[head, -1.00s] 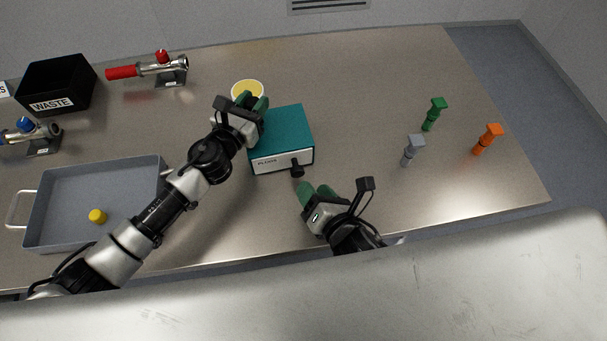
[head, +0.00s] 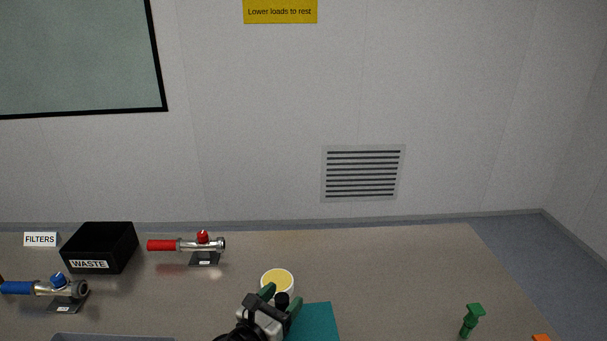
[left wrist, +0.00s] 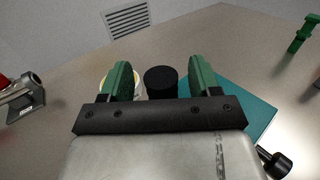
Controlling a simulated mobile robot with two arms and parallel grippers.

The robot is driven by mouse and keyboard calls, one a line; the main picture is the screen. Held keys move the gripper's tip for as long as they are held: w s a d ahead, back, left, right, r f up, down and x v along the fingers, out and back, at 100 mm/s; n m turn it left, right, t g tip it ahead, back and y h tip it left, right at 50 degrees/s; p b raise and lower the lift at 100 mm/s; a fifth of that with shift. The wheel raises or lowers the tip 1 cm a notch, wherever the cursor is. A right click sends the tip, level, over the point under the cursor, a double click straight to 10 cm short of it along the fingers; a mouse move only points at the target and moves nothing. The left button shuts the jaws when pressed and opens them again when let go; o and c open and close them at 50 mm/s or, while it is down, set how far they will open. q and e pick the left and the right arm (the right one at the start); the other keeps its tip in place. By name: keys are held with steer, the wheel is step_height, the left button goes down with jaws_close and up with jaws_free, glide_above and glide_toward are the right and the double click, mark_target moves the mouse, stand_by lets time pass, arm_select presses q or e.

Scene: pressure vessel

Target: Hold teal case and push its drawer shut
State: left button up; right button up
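The teal case (head: 318,322) shows only in part at the bottom edge of the head view; its front is out of frame. In the left wrist view its teal top (left wrist: 245,108) lies right of my gripper, with a black knob (left wrist: 277,162) on its near side. How far the drawer stands out is hidden. My left gripper (head: 279,300) is beside the case's left side, its green fingers apart. In the left wrist view a black cylinder (left wrist: 161,82) stands between the fingers (left wrist: 162,80), with gaps on both sides. My right gripper is out of view.
A white cup with yellow contents (head: 277,280) stands just behind my left gripper. A red-handled fitting (head: 187,246), a blue-handled fitting (head: 45,288) and a black WASTE bin (head: 99,247) stand to the left. A green peg (head: 472,319) stands at right. The table behind the case is clear.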

arm_select(q)
steer(key=v, duration=1.2)
steer(key=shift+r, duration=0.1)
steer(key=shift+s, duration=0.1)
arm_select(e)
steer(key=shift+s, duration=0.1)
